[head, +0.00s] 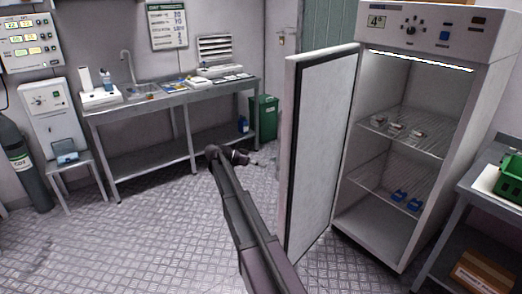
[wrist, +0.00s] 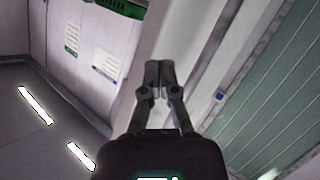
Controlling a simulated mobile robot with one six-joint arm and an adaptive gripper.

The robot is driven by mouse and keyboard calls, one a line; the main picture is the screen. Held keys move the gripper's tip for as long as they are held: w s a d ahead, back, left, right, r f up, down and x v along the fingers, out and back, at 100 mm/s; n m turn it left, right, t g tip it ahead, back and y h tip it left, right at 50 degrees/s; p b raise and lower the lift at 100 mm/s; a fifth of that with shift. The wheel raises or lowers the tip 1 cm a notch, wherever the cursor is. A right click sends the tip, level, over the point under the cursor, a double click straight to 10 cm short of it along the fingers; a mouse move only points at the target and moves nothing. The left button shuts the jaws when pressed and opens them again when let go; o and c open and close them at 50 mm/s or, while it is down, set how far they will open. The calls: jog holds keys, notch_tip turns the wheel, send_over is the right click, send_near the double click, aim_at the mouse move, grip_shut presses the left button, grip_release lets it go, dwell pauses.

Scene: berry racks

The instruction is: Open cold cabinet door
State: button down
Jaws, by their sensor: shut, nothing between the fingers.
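The cold cabinet (head: 430,140) stands at the right in the head view, with a lit interior and two wire shelves. Its white door (head: 322,150) with a dark seal stands wide open, swung out to the left. My gripper (head: 257,162) is to the left of the open door, apart from it in the picture, and small in that view. The wrist view shows my gripper (wrist: 158,72) with its fingers together and nothing between them. A pale upright band lies behind the fingers there; I cannot tell what it is. The door's handle is not visible.
Small packs (head: 396,128) and blue items (head: 407,199) sit on the cabinet shelves. A table (head: 462,205) with a green crate (head: 513,180) stands close at the right. A steel bench (head: 165,105) and green bin (head: 264,118) stand along the back.

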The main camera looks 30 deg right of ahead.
jog(key=s+a+f+n+t+y, duration=0.2)
jog(key=s+a+f+n+y, duration=0.2)
jog(key=s+a+n, duration=0.2)
jog(key=s+a+f+n+t+y, duration=0.2)
jog(key=s+a+f+n+y, duration=0.2)
jog(key=s+a, duration=0.6)
jog(key=s+a+f+n+t+y, duration=0.2)
jog(key=s+a+f+n+y, duration=0.3)
jog(key=s+a+n, duration=0.3)
jog(key=shift+s+a, duration=0.3)
jog(key=shift+s, duration=0.55)
jog(key=shift+a, duration=0.1)
